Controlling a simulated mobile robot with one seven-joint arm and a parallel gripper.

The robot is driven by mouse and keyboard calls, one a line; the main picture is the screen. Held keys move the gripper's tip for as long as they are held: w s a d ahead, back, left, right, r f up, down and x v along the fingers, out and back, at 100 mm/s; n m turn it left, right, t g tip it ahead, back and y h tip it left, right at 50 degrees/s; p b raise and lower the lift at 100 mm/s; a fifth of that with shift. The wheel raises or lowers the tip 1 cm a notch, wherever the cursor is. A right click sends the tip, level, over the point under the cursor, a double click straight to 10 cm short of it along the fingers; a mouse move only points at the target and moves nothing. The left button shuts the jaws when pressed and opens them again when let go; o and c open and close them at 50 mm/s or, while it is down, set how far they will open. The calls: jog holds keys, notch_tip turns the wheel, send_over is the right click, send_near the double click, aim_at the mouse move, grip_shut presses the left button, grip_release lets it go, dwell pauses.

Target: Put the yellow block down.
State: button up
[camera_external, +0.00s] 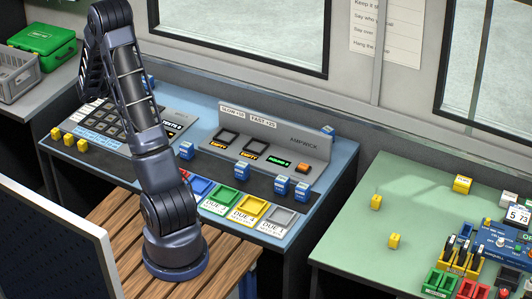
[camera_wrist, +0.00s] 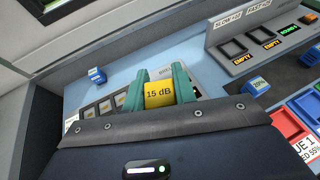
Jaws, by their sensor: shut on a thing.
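My gripper (camera_wrist: 160,90) shows in the wrist view with its two teal fingers on either side of a yellow block (camera_wrist: 158,94) marked "15 dB". It is shut on this block. Behind the block lies a panel with dark square slots (camera_wrist: 105,107), partly hidden by the gripper. I cannot tell the gap between block and panel. In the external view the slotted panel (camera_external: 113,127) is on the left of the blue desk, and my arm covers part of it. My gripper and the held block cannot be made out there.
Several yellow blocks (camera_external: 68,139) stand at the desk's left front edge. Blue blocks (camera_external: 186,151) stand around the grey console (camera_external: 285,140). Coloured trays (camera_external: 250,210) line the desk's front. A green table (camera_external: 345,215) on the right holds more yellow blocks (camera_external: 376,202).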

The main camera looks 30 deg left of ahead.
jog(key=w+d+m+g+h, duration=0.3)
jog(key=w+d+m+h, duration=0.2)
jog(key=w+d, duration=1.3)
jog(key=w+d+m+g+h, duration=0.2)
jog(key=w+d, duration=0.3)
jog(key=d, duration=0.7)
jog(key=w+d+m+g+h, duration=0.1)
jog(key=w+d+m+g, duration=0.3)
jog(key=d, duration=0.7)
jog(key=m+g, duration=0.8)
jog(key=g, duration=0.1)
send_over(399, 187)
notch_tip(399, 187, down, 20)
jog(key=shift+s, duration=0.15)
jog(key=shift+f, duration=0.1)
